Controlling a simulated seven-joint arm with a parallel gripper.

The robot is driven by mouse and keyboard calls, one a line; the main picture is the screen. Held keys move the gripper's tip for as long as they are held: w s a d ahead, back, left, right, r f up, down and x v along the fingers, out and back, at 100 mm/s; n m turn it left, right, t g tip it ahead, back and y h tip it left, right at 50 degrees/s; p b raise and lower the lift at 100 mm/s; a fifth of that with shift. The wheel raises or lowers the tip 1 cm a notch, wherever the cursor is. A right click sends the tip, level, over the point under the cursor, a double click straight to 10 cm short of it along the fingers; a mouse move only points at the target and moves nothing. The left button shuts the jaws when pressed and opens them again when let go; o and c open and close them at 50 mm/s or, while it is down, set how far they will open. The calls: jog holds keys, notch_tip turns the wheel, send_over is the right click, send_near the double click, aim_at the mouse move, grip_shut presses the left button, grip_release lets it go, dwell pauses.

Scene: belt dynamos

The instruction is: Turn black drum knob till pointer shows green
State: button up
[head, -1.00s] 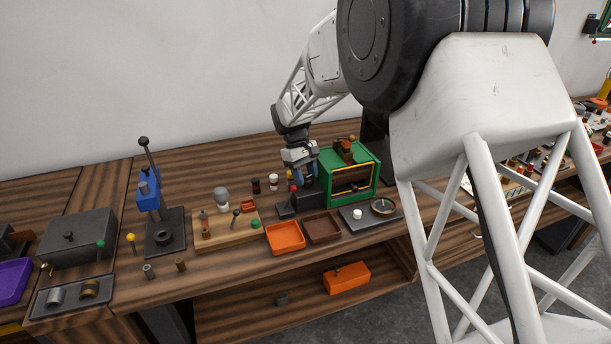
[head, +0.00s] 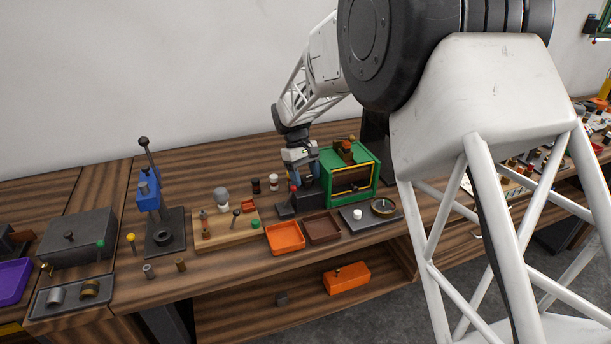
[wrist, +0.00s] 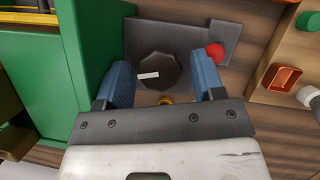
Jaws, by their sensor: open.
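The black drum knob (wrist: 158,70) is many-sided, with a short white pointer bar (wrist: 148,75) on top. It sits on a dark block, which also shows in the head view (head: 312,200). My gripper (wrist: 160,66) is open, with one blue finger to the left of the knob and one to the right. Gaps show between the fingers and the knob. In the head view my gripper (head: 306,176) is over the dark block and hides the knob. I cannot see a green mark beside the pointer. A small brass part (wrist: 165,99) shows between the fingers.
A green box (head: 350,172) stands close on the right in the head view. A red ball knob (wrist: 215,53) stands on the dark plate beside the block. An orange tray (head: 285,237) and a brown tray (head: 322,228) lie in front.

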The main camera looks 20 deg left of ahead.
jog(key=shift+w+r, duration=0.1)
jog(key=shift+r, duration=0.05)
jog(key=v, duration=0.7)
jog(key=shift+a+r, duration=0.15)
jog(key=shift+r, duration=0.2)
